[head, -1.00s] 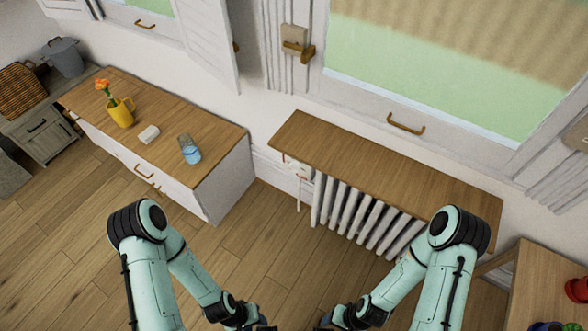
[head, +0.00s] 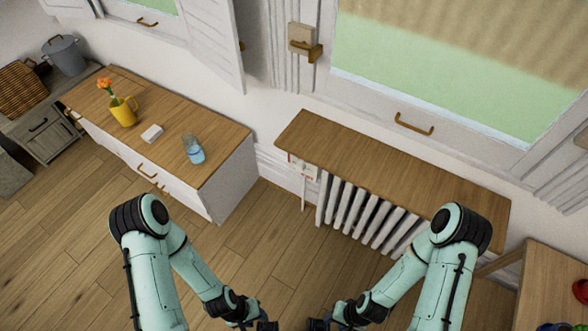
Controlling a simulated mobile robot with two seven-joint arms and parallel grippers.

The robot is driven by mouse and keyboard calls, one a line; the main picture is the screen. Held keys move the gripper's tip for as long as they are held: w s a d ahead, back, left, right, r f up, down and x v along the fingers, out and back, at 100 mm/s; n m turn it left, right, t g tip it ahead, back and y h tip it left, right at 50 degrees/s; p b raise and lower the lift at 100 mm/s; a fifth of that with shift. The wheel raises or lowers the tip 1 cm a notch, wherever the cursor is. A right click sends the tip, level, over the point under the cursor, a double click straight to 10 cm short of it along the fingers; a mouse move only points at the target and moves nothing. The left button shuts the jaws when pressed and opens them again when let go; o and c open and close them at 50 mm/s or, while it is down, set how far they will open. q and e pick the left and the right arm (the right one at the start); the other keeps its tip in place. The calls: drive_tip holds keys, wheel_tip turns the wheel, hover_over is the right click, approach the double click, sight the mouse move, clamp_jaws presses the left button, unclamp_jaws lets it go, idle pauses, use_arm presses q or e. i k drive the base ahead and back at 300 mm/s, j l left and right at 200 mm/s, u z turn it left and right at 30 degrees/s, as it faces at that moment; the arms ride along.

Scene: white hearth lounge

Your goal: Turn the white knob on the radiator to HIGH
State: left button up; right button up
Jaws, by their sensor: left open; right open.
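The white radiator (head: 368,216) stands against the wall under a wooden shelf (head: 390,172). At its left end is a small white valve with red marks (head: 303,168), with a pipe running down to the floor. The white knob is too small here for its setting to be read. My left gripper (head: 267,326) is at the bottom edge of the view, open and partly cut off. My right gripper (head: 318,325) is beside it, also open and partly cut off. Both are well apart from the radiator.
A low cabinet (head: 222,187) at left carries a yellow mug (head: 123,112) with a flower, a white block (head: 152,133) and a glass of blue liquid (head: 193,149). A wooden table (head: 553,275) stands at lower right. The floor before the radiator is clear.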

sight(300, 167)
drive_tip(key=i+j, duration=0.15)
drive_tip(key=j, duration=0.2)
drive_tip(key=i+j+z, duration=0.1)
drive_tip(key=j, duration=0.25)
drive_tip(key=i+j, duration=0.2)
drive_tip(key=j, duration=0.15)
drive_tip(key=i+j+z, duration=0.1)
drive_tip(key=j, duration=0.25)
drive_tip(key=i+j+z, duration=0.1)
drive_tip(key=j, duration=0.3)
drive_tip(key=i+j, duration=0.2)
drive_tip(key=j, duration=0.15)
drive_tip(key=i+j+z, duration=0.1)
drive_tip(key=j, duration=0.3)
